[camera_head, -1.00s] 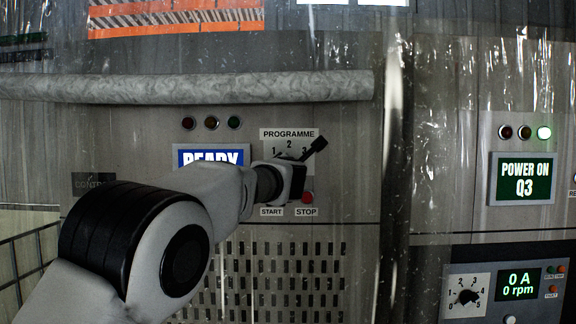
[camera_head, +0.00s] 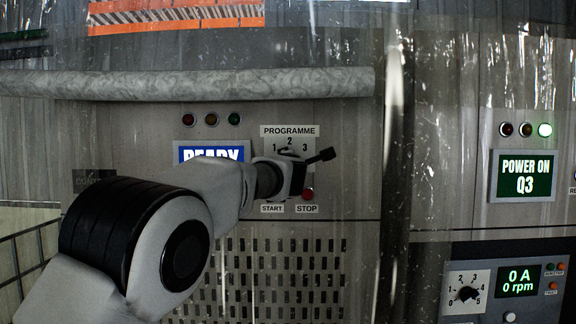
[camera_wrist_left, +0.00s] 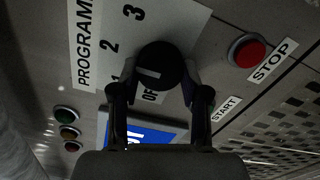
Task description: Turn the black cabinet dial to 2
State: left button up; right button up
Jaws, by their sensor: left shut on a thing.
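The black cabinet dial (camera_wrist_left: 165,62) is round, with a white mark on its face, in the left wrist view. The mark points left, roughly to between 1 and 2; I cannot tell exactly. My left gripper (camera_wrist_left: 160,84) is shut on the dial, one finger on each side. In the head view the left gripper (camera_head: 297,176) is at the PROGRAMME plate (camera_head: 290,131), where 1, 2 and 3 show and the gripper mostly hides the dial. OFF is partly visible beside the dial in the wrist view. My right gripper is not in view.
A red STOP button (camera_head: 308,194) is close beside the left gripper, with START and STOP labels below. A blue READY display (camera_head: 212,153) is to the left, partly behind my arm. Another small dial (camera_head: 467,294) is on the panel at the lower right.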

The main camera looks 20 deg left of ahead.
pick_arm(q)
jog(key=o, duration=1.1)
jog(key=shift+o, duration=0.2)
